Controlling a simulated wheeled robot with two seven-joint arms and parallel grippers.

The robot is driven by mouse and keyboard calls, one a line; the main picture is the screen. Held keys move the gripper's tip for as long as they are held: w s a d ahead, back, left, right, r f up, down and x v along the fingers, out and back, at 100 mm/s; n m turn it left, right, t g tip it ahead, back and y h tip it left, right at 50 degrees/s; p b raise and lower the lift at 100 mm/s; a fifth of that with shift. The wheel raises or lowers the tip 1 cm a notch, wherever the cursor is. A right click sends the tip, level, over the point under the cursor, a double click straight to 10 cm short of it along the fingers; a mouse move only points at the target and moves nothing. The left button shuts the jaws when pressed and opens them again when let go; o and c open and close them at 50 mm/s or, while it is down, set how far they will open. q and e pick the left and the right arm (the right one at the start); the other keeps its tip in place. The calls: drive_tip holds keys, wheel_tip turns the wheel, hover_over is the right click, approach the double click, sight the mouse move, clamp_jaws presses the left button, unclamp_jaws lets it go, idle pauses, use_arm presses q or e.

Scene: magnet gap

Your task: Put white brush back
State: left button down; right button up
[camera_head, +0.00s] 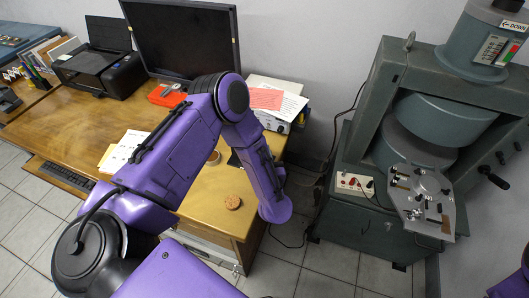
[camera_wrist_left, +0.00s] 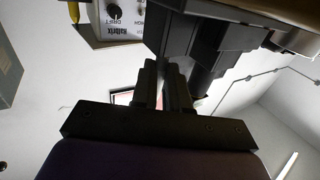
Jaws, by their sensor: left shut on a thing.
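I cannot pick out the white brush in either view. My left arm reaches over the desk in the head view, and its forearm hides its gripper there. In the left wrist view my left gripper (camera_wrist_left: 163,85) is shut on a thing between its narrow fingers. The fingers are dark against dark, so I cannot tell what the thing is. Dark grey blocky parts (camera_wrist_left: 215,38) loom just beyond the fingers. My right gripper is not in view.
The wooden desk (camera_head: 90,125) holds a monitor (camera_head: 185,38), a printer (camera_head: 100,65), papers (camera_head: 122,150) and a round cork-like piece (camera_head: 232,202). The large grey magnet (camera_head: 385,110) stands at right, with a metal plate (camera_head: 422,200) on its front. Tiled floor (camera_head: 325,265) lies between them.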

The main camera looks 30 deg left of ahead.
use_arm(q)
drive_tip(key=shift+f, duration=0.5)
drive_tip(key=shift+f+b, duration=0.2)
drive_tip(key=shift+b, duration=0.15)
